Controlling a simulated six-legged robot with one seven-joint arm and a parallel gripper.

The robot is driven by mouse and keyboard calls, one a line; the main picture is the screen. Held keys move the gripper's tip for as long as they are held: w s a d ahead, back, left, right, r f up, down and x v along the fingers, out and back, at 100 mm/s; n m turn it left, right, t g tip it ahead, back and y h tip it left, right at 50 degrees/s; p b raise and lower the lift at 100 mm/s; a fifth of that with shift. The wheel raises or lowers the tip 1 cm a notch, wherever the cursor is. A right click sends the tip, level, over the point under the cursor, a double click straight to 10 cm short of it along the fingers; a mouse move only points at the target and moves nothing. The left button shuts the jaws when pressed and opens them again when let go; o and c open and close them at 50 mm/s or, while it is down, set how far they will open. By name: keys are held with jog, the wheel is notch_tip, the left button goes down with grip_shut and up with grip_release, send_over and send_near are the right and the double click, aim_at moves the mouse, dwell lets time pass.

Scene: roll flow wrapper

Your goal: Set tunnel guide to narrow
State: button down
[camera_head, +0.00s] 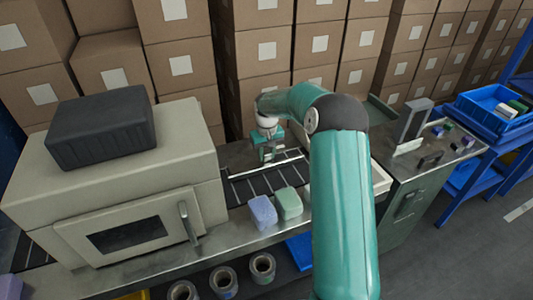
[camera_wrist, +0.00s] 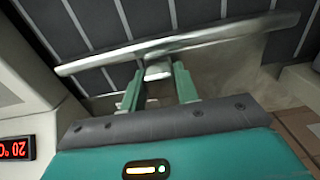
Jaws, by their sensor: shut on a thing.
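The tunnel guide is a bright metal rail (camera_wrist: 215,32) that runs slantwise over the dark slatted conveyor (camera_wrist: 95,25) in the wrist view. In the head view the rail (camera_head: 243,174) lies across the conveyor, right of the beige machine. A small pale tab (camera_wrist: 158,72) stands out from the rail's near side. My gripper (camera_wrist: 158,80) has its two green fingers on either side of this tab and is shut on it. In the head view my gripper (camera_head: 270,155) is low over the conveyor, and its fingertips are hard to make out.
The beige machine (camera_head: 190,140) stands close left, with a dark crate (camera_head: 100,128) on top. A purple block (camera_head: 262,212) and a green block (camera_head: 289,203) sit in front of the conveyor. Stacked cartons (camera_head: 264,50) wall off the back. A red display (camera_wrist: 15,148) shows at left.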

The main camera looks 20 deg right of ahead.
aim_at(267, 152)
jog(key=shift+s, duration=0.15)
jog(key=c, duration=1)
grip_release()
jog(key=shift+c, duration=0.2)
jog(key=shift+r, duration=0.1)
notch_tip(267, 152, up, 14)
jog(key=shift+f, duration=0.2)
